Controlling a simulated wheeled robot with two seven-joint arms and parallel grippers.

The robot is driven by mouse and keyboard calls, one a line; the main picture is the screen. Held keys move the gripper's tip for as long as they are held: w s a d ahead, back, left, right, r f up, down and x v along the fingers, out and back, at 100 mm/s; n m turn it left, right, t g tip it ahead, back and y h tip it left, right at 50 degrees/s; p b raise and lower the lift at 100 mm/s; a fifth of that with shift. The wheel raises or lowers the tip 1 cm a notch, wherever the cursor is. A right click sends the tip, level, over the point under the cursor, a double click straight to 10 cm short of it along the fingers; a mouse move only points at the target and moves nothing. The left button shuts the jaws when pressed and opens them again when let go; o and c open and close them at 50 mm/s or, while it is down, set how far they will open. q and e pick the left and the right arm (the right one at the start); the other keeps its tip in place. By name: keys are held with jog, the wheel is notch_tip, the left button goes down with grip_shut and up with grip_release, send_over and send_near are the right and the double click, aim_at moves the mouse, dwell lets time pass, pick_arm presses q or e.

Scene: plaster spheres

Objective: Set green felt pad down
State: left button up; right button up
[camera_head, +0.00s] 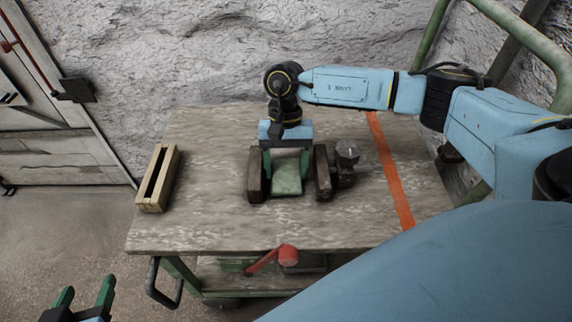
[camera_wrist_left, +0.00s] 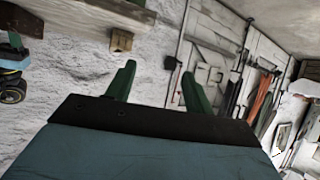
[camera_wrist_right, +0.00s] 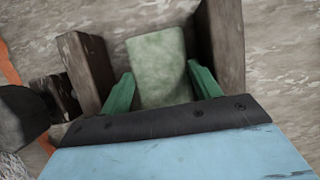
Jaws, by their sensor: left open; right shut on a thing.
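The green felt pad (camera_head: 287,178) is a pale green slab in the middle of the table, between two dark wooden blocks. My right gripper (camera_head: 286,163) reaches down over it, one finger on each side, and is shut on it. In the right wrist view the pad (camera_wrist_right: 158,65) sits between the two green fingers (camera_wrist_right: 160,88). I cannot tell whether its underside touches anything. My left gripper (camera_head: 86,293) is open and empty, off the table at the lower left; its spread fingers show in the left wrist view (camera_wrist_left: 158,88).
The left dark block (camera_head: 256,173) and right dark block (camera_head: 323,173) closely flank the pad. A grey round metal part (camera_head: 347,151) stands just right of them. A slotted pale wooden block (camera_head: 158,178) lies at left. An orange strip (camera_head: 391,172) crosses the table (camera_head: 215,215) at right.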

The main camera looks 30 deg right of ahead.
pick_arm(q)
jog(key=shift+w+d+r+t+h+b, duration=0.15)
jog(key=shift+w+d+r+t+b, duration=0.15)
jog(key=shift+r+t, duration=0.3)
jog(key=shift+w+d+r+t+h+b, duration=0.15)
jog(key=shift+w+r+t, duration=0.25)
jog(key=shift+r, duration=0.25)
pick_arm(e)
jog(key=shift+f, duration=0.4)
jog(key=o, duration=1)
pick_arm(q)
jog(key=shift+d+r, duration=0.1)
pick_arm(e)
jog(key=shift+o, duration=0.2)
jog(key=shift+a, duration=0.15)
jog(key=shift+r, duration=0.1)
jog(key=shift+w+r+p, duration=0.1)
jog(key=shift+r+p, duration=0.25)
pick_arm(q)
jog(key=shift+r+p, duration=0.85)
jog(key=shift+r, duration=0.2)
pick_arm(e)
jog(key=shift+w+r, duration=0.1)
jog(key=shift+r, duration=1.7)
pick_arm(q)
jog(key=shift+r, duration=0.1)
